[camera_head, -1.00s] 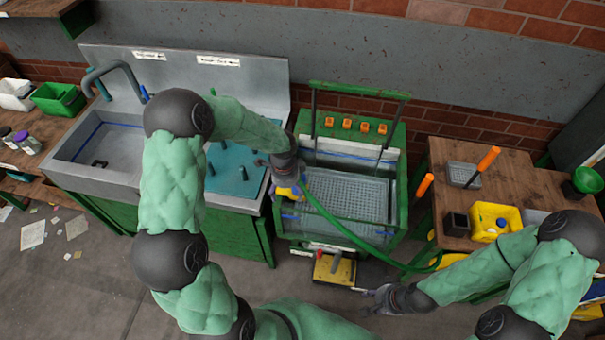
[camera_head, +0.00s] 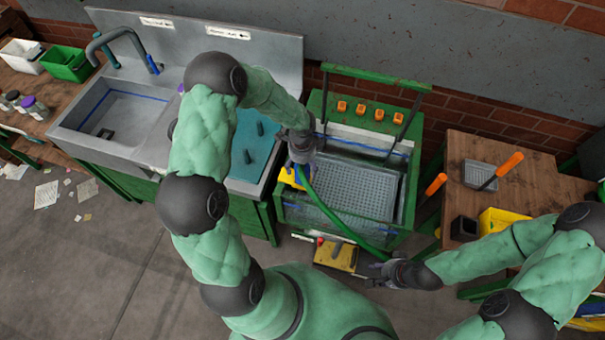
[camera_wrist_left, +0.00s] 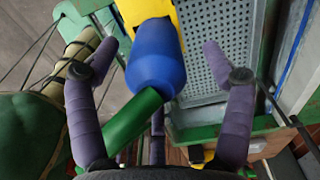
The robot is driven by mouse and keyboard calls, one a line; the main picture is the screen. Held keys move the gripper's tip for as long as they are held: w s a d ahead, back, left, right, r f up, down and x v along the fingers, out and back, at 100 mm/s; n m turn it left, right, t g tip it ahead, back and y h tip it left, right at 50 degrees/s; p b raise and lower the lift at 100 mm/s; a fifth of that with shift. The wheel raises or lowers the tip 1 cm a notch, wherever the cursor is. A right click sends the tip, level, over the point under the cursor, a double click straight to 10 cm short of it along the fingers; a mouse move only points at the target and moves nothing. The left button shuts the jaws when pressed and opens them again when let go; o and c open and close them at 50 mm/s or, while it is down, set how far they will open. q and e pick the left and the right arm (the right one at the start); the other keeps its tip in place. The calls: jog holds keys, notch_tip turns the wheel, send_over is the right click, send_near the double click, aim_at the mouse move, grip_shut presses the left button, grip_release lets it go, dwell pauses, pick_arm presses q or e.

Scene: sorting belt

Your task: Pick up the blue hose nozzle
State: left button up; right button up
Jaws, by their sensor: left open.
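The blue hose nozzle (camera_wrist_left: 154,62) shows large in the left wrist view, with a yellow part at its far end and a green hose (camera_wrist_left: 128,126) at its near end. My left gripper (camera_wrist_left: 158,48) is open, with one purple finger on each side of the nozzle and visible gaps between. In the head view my left gripper (camera_head: 301,160) is over the left side of the wash basin, by the nozzle's yellow part (camera_head: 292,178), and mostly hides the blue body. My right gripper (camera_head: 374,274) is empty, low in front of the basin, with its fingers apart.
The green-framed basin (camera_head: 408,190) has a grey perforated floor. The green hose curves from the nozzle across its front. A steel sink (camera_head: 130,105) stands left. A wooden table (camera_head: 535,190) with an orange-handled tool stands right. A yellow pedal (camera_head: 336,254) is on the floor.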

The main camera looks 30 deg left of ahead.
pick_arm(q)
jog(key=f, duration=0.5)
jog(key=shift+s, duration=0.2)
jog(key=shift+r, duration=0.1)
jog(key=c, duration=1.4)
